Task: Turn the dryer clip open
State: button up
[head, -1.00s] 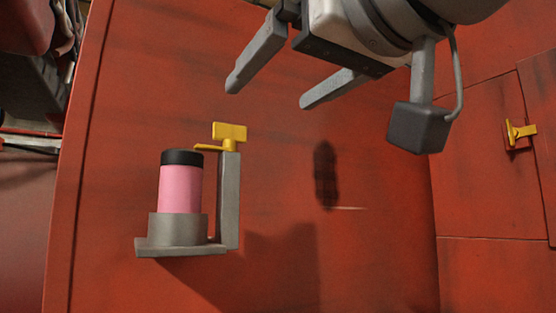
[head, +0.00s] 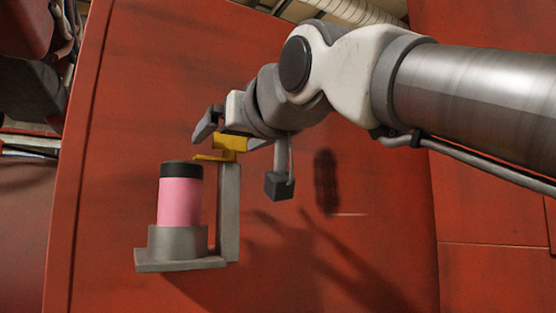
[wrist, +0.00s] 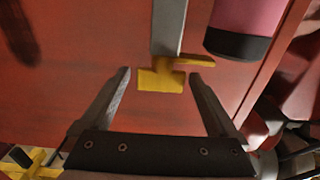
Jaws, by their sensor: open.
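The dryer (head: 180,202) is an upright pink cylinder with a black cap, seated in a grey cup bracket (head: 178,243) on the red wall. Its yellow clip (head: 231,143) sits atop the grey post (head: 229,205) beside the dryer. The clip's thin tongue points left toward the space above the cap. My gripper (head: 232,132) is open at the clip and partly hides it in the head view. In the wrist view the clip's yellow plate (wrist: 160,80) lies between the tips of my open fingers (wrist: 161,76), with a visible gap on each side.
The red panel (head: 290,240) around the bracket is mostly bare, with a dark oval mark to the right. Dark hanging gear (head: 35,60) is beyond the panel's left edge. My arm crosses the upper right.

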jog(key=c, duration=1.4)
